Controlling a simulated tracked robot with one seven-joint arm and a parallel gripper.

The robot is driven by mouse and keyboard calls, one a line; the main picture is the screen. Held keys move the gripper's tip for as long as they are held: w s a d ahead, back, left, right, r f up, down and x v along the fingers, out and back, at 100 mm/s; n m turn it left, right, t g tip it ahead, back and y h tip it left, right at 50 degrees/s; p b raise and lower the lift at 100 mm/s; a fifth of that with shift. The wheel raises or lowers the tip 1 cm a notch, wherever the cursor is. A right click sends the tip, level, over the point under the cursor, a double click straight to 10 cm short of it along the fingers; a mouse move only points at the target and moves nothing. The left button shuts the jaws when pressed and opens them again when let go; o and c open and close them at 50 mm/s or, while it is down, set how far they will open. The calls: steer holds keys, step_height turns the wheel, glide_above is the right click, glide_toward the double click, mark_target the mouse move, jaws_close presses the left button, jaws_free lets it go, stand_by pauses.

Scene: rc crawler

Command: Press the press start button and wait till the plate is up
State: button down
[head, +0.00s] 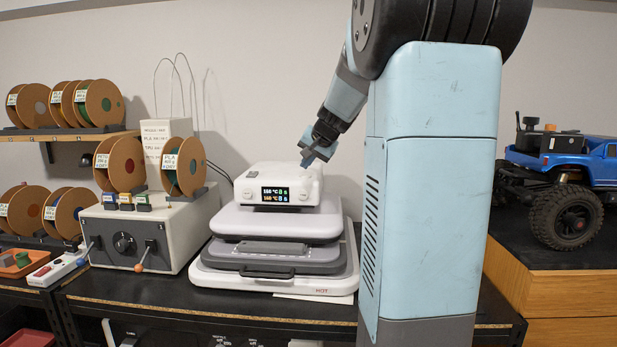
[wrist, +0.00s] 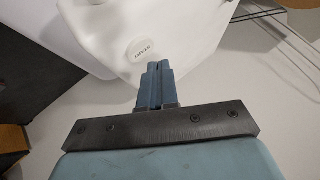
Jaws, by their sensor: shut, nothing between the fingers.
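The white heat press (head: 313,183) stands on the black bench, its lit display (head: 275,194) on the front of its top housing. A lilac-grey upper plate (head: 270,222) sits under the housing, above a lower base (head: 225,278) with a dark front handle; a grey flat piece lies between them. My gripper (head: 308,158) is shut and empty, pointing down at the housing's right side. In the wrist view the start button (wrist: 144,50), a pale rounded pad with small lettering, lies just beside the shut fingertips (wrist: 157,65). I cannot tell whether they touch the housing.
A grey control box (head: 135,235) with filament spools on top stands left of the press. More spools sit on shelves farther left. A blue RC crawler (head: 575,175) stands on a dark-topped wooden unit at the right. Bare wall is behind the press.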

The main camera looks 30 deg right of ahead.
mark_target(306, 176)
steer(key=shift+r, duration=2.45)
steer(key=shift+s+a, duration=0.25)
steer(key=shift+a, duration=0.1)
steer(key=s+a+f+n+g, duration=0.1)
steer(key=s+a+f+n, duration=0.2)
steer(key=s+a, duration=0.3)
steer(key=s+a+f+n+g, duration=0.1)
steer(key=s+a+f, duration=0.4)
steer(key=s, duration=1)
steer(key=s+a+f+n+g, duration=0.1)
steer(key=s+a+f+n, duration=0.3)
steer(key=s+a, duration=0.4)
steer(key=s+f, duration=0.1)
steer(key=s, duration=0.2)
steer(key=shift+s+a+n+g, duration=0.25)
steer(key=shift+s+n+g, duration=0.05)
steer(key=shift+s, duration=0.05)
